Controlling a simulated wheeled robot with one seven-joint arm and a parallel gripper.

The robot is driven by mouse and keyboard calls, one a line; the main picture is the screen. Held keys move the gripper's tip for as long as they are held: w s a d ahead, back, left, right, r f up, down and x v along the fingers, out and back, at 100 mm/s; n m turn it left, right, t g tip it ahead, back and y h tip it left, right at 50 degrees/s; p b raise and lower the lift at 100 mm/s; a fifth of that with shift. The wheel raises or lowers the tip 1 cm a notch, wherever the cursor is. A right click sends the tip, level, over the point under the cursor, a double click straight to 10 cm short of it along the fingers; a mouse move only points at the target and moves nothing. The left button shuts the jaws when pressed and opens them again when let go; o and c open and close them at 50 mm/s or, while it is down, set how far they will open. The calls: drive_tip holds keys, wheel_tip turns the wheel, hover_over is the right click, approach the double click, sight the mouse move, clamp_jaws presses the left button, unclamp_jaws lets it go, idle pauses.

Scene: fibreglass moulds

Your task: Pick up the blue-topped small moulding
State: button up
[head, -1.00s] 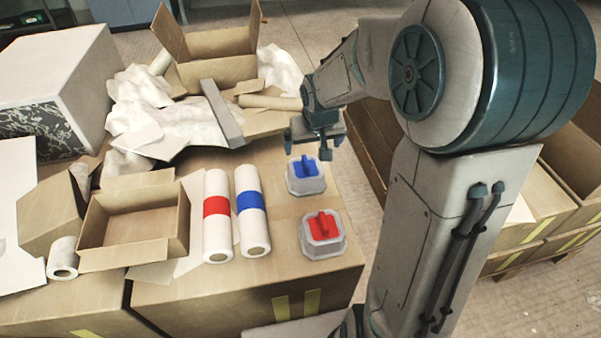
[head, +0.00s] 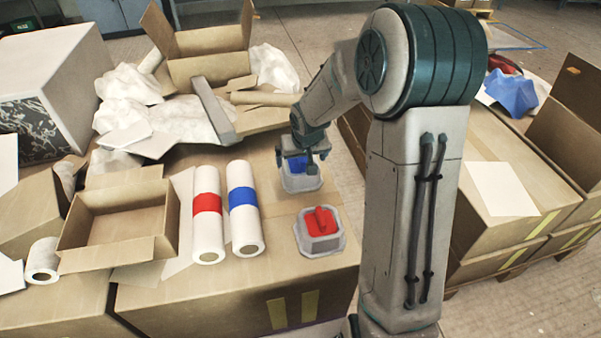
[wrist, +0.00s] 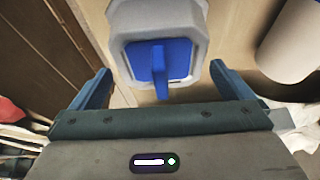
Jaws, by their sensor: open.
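The blue-topped small moulding (head: 301,181) stands upright on the cardboard surface. It is a grey eight-sided block with a blue top and a raised blue ridge, and my gripper partly hides it in the head view. In the wrist view the moulding (wrist: 160,63) is at the top centre, ahead of and between the lines of my two fingers. My gripper (head: 302,164) is open and empty, just above and behind the moulding. Its two blue fingers also show in the wrist view (wrist: 163,85), spread wider than the ridge. I cannot tell whether they touch anything.
A red-topped moulding (head: 319,232) stands just in front. Two white rolls, one red-banded (head: 207,214) and one blue-banded (head: 244,208), lie to the left. An open carton (head: 120,222) is farther left. Crumpled white sheeting and a grey bar (head: 213,112) lie behind.

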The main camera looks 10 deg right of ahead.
sight(300, 164)
drive_tip(key=b+x, duration=0.1)
drive_tip(key=x, duration=0.3)
drive_tip(key=shift+s, duration=0.2)
drive_tip(key=c, duration=0.9)
drive_tip(key=shift+o, duration=0.2)
drive_tip(key=shift+r, duration=0.1)
